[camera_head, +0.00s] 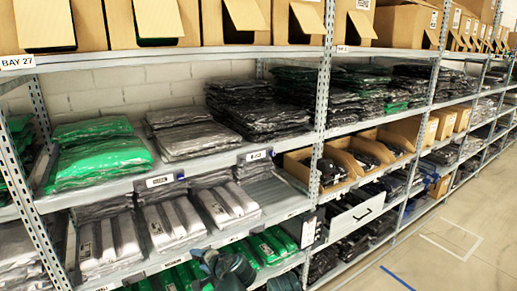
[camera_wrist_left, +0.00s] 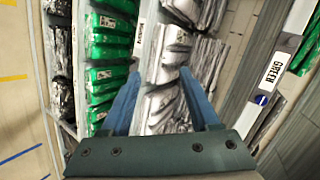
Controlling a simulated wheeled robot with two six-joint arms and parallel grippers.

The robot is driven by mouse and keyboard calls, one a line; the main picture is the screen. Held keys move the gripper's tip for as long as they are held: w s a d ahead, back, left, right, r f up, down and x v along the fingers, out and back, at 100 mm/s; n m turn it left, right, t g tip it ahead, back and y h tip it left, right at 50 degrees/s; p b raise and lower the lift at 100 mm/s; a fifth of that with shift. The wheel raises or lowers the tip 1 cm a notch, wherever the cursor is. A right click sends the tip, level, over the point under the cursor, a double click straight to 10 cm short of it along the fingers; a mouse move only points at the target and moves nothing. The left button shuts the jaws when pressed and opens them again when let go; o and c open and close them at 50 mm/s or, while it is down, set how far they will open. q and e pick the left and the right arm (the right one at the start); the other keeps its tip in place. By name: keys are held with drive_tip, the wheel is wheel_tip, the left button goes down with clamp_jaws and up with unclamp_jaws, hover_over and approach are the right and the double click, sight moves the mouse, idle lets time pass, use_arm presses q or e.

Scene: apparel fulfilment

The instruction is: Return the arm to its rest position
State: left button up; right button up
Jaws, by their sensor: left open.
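My left gripper (camera_head: 211,259) shows at the bottom of the head view, in front of the lower shelf with silver and green packs. In the left wrist view its two blue fingers (camera_wrist_left: 160,88) stand apart with nothing held between them. Silver bagged garments (camera_wrist_left: 165,110) show beyond and between the fingers. A dark part of what may be my right arm (camera_head: 285,283) shows at the bottom edge of the head view; its jaws cannot be made out.
Metal shelving (camera_head: 322,120) runs along the left and back. It holds green packs (camera_head: 98,155), grey packs (camera_head: 187,138), black packs (camera_head: 262,115) and open cardboard boxes (camera_head: 350,160). A label reading GREEN (camera_wrist_left: 274,70) shows in the wrist view. Floor (camera_head: 455,225) is clear at right.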

use_arm(q)
drive_tip(key=s+d+f+n+g+h+b, duration=0.1)
drive_tip(key=s+d+f+g+h+b, duration=0.2)
drive_tip(key=s+d+f, duration=0.4)
drive_tip(key=s+d+f+n+g+h+b, duration=0.1)
drive_tip(key=s+d+f+g+h+b, duration=0.2)
drive_tip(key=s+d+f, duration=0.4)
drive_tip(key=s+f+g+h, duration=0.1)
drive_tip(key=s+f+g, duration=0.1)
drive_tip(key=s+f, duration=0.2)
drive_tip(key=shift+s+d+f+n+g, duration=0.2)
drive_tip(key=shift+d+f+n+g, duration=0.1)
drive_tip(key=shift+f, duration=0.15)
use_arm(e)
wheel_tip(320, 180, down, 8)
